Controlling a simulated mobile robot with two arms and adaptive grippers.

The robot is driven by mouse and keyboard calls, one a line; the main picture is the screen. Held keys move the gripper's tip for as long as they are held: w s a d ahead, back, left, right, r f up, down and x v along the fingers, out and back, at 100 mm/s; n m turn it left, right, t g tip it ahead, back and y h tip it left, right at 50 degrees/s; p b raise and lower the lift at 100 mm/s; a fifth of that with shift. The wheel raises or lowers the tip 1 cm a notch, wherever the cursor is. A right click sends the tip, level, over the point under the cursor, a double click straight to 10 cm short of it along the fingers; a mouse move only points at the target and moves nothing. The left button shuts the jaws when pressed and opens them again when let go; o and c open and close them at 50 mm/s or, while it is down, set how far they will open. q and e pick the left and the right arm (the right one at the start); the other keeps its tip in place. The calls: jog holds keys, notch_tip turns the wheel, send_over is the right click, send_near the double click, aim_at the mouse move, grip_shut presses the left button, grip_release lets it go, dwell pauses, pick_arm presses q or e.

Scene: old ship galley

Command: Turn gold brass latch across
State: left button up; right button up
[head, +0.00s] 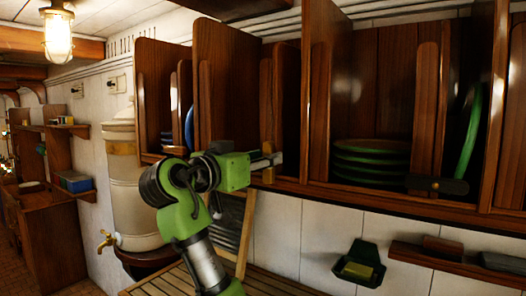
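A gold brass latch piece (268,175) shows at the front edge of the wooden plate rack, just below my gripper's fingers. Most of it is small and partly covered, so its exact angle is unclear. My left gripper (272,160), on the green and black arm rising from the bottom left of centre, has its grey fingertips at the rack edge beside the brass piece. I cannot tell if they touch it or how far apart the fingers are. A dark latch bar (453,187) with a small brass pivot lies across another rack opening at the right. My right gripper is out of view.
Green plates (370,158) are stacked in the rack, and one green plate (469,132) stands upright at the right. Wooden dividers jut forward. Below are a green soap holder (341,266), a wooden wall shelf (459,264) and a slatted surface (270,287). A cream water urn (133,195) stands left.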

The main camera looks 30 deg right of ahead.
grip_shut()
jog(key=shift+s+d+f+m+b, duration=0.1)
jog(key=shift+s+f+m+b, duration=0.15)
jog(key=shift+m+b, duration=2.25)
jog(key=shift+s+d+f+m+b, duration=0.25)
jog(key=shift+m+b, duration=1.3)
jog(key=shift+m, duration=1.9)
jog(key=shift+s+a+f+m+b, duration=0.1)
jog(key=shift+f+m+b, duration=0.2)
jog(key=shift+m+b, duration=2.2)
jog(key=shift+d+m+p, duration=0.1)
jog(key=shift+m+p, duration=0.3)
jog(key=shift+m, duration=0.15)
